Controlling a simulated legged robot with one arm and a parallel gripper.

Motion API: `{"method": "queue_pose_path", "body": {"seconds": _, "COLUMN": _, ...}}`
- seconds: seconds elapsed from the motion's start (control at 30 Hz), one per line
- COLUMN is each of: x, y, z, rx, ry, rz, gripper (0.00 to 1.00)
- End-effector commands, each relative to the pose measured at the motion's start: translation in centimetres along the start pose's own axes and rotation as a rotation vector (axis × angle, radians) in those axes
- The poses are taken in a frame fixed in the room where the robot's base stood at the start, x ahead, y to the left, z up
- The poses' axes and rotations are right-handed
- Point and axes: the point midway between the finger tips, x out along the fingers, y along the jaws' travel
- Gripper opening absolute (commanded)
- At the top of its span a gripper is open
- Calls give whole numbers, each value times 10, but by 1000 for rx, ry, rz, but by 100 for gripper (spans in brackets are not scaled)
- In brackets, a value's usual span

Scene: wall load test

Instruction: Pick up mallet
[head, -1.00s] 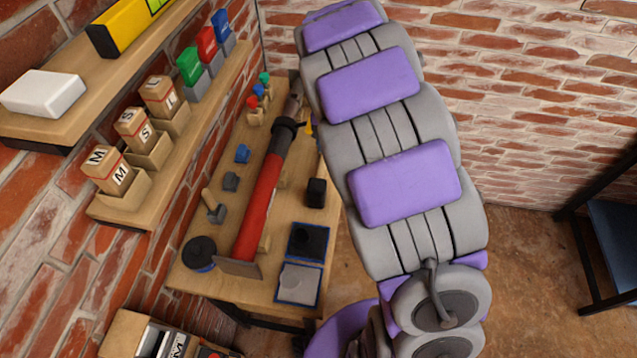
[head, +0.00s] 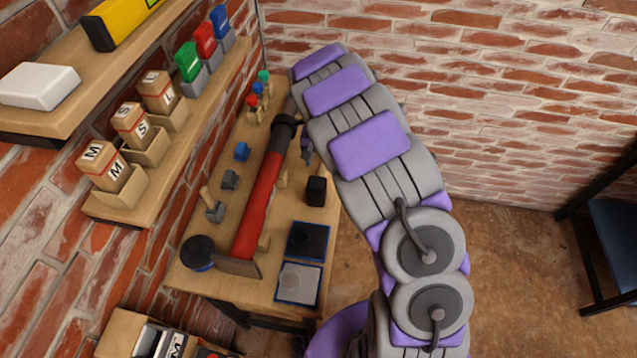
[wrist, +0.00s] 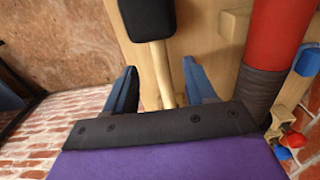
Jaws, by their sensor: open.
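The mallet has a black block head (wrist: 148,18) and a pale wooden handle (wrist: 163,75). In the wrist view its head is at the top and its handle runs down toward my gripper. In the head view the black head (head: 316,190) lies on the wooden table's right side; my arm hides most of the handle. My gripper (wrist: 159,66) is open, its two blue fingers on either side of the handle in the wrist view. I see gaps between fingers and handle; I cannot tell whether the handle is at fingertip depth.
A long red tool with a black grip (head: 262,195) lies close beside the mallet on the table (head: 222,278). Two blue-edged trays (head: 298,283) sit at the near right corner. Small coloured pieces stand at the back. Shelves line the left brick wall.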

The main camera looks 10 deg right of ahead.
Motion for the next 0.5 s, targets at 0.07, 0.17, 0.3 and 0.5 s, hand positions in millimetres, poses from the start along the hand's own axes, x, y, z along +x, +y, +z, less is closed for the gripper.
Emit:
{"method": "queue_pose_path", "body": {"seconds": 0.07, "x": 16, "y": 1, "z": 0, "rx": 0, "ry": -2, "rz": 2, "gripper": 55}}
{"method": "queue_pose_path", "body": {"seconds": 0.17, "x": 28, "y": 0, "z": 0, "rx": 0, "ry": -2, "rz": 0, "gripper": 55}}
{"method": "queue_pose_path", "body": {"seconds": 0.3, "x": 34, "y": 0, "z": 0, "rx": 1, "ry": 0, "rz": -1, "gripper": 55}}
{"method": "queue_pose_path", "body": {"seconds": 0.5, "x": 48, "y": 1, "z": -1, "rx": 1, "ry": 0, "rz": 1, "gripper": 55}}
